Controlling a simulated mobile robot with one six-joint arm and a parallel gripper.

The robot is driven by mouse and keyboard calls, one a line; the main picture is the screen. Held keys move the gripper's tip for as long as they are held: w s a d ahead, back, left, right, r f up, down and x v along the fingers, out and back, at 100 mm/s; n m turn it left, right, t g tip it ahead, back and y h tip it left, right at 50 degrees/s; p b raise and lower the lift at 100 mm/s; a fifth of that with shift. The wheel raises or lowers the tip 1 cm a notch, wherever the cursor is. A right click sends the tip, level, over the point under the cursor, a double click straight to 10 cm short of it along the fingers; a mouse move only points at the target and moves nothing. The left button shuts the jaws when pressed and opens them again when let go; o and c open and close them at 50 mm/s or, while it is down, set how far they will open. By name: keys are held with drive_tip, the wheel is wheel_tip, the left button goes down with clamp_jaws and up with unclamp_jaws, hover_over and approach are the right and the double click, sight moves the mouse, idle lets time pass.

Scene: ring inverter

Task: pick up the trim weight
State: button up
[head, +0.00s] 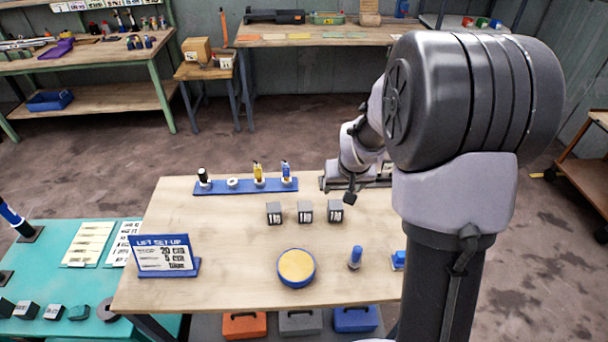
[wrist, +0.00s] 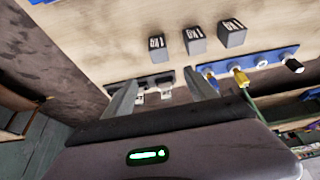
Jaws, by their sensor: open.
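Three dark grey cubes with white labels stand in a row on the wooden table: a left cube (head: 274,213), a middle cube (head: 305,212) and a right cube (head: 335,211). They also show in the wrist view, the nearest (wrist: 157,49) beyond my fingers. The labels are too small to read surely, and I cannot tell which thing is the trim weight. A small blue-topped cylinder (head: 355,257) stands nearer the front. My gripper (wrist: 160,88) is open and empty, its fingers apart. In the head view it hangs near the table's back right, behind the right cube.
A blue rail (head: 222,186) holds several small fittings at the back left. A round blue-rimmed pad (head: 296,267) and a lift set-up sign (head: 165,255) stand in front. My arm hides the table's right side. Bare tabletop lies between the cubes and sign.

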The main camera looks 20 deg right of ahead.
sight(336, 205)
drive_tip(key=b+x, duration=0.1)
drive_tip(key=x, duration=0.4)
drive_tip(key=b+x, duration=0.2)
drive_tip(key=x, duration=0.4)
drive_tip(key=b+x, duration=0.1)
drive_tip(key=x, duration=0.4)
drive_tip(key=shift+s+f, duration=0.2)
drive_tip(key=shift+f, duration=0.15)
drive_tip(key=shift+r, duration=0.1)
drive_tip(key=shift+s+a, duration=0.1)
drive_tip(key=shift+c, duration=0.5)
clamp_jaws()
